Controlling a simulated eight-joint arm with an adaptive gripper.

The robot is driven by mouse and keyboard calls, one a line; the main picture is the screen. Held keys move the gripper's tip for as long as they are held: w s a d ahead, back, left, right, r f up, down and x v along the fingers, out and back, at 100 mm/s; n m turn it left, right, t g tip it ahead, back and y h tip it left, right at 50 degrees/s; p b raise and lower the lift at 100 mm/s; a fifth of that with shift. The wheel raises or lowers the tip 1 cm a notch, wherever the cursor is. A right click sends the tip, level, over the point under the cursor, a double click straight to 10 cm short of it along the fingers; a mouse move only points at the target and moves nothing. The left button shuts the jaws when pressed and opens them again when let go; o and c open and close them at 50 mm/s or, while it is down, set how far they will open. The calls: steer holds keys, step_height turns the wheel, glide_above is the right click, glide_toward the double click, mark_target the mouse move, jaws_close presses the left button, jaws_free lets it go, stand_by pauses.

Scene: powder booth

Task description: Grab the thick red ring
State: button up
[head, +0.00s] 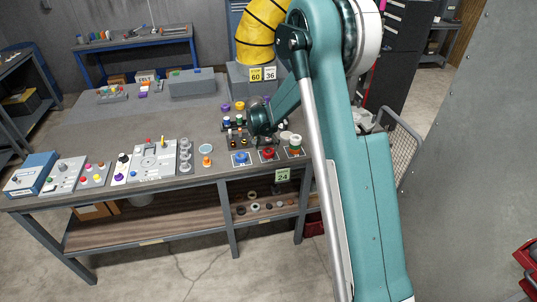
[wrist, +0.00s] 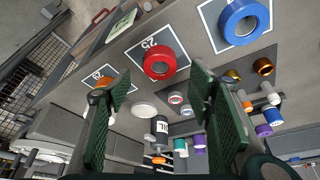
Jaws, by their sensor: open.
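My gripper (wrist: 161,90) is open and empty. Its two green pads stand apart, with the ring showing above the gap between them. In the head view my gripper is partly hidden by my arm.
The blue ring (wrist: 233,33) is beside the red one in the wrist view. An orange item (wrist: 103,82) is partly hidden by the left finger. Several small coloured cylinders (wrist: 263,131) and a white disc (wrist: 143,109) stand nearby. A grey box (head: 192,84) stands farther back.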

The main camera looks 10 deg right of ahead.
mark_target(268, 150)
steer(key=shift+f, duration=0.1)
steer(key=shift+p+x, duration=0.35)
steer(key=shift+x, duration=2.2)
steer(key=shift+s, duration=0.1)
steer(key=c, duration=1.1)
